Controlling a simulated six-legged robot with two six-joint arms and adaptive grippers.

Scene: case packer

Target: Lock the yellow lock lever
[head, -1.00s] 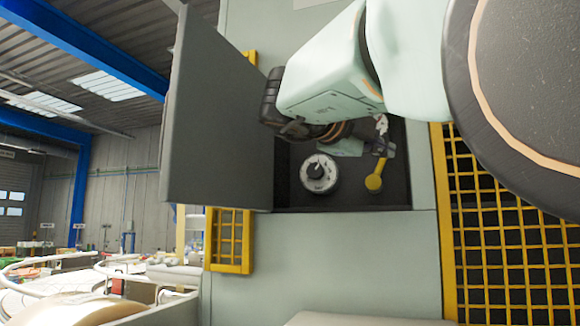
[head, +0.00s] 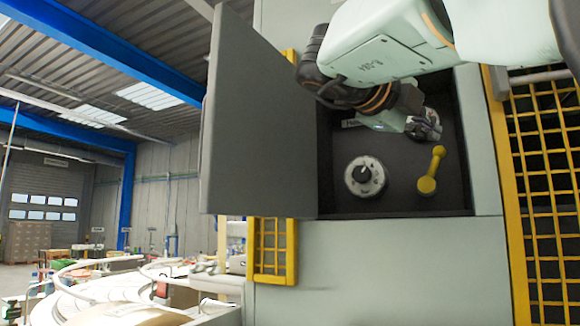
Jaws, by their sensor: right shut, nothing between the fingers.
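The yellow lock lever (head: 432,170) is on the back panel inside an open cabinet recess. Its round knob end is at the lower left and its arm slants up to the right. My right gripper (head: 434,124) reaches in from the top of the recess, just above the lever's upper end. It is shut and empty, and a small gap shows between it and the lever. My left gripper is not in view.
A round white dial with a black knob (head: 364,176) sits left of the lever. The dark cabinet door (head: 262,120) stands open on the left. A yellow mesh guard (head: 545,190) is on the right. The recess floor is clear.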

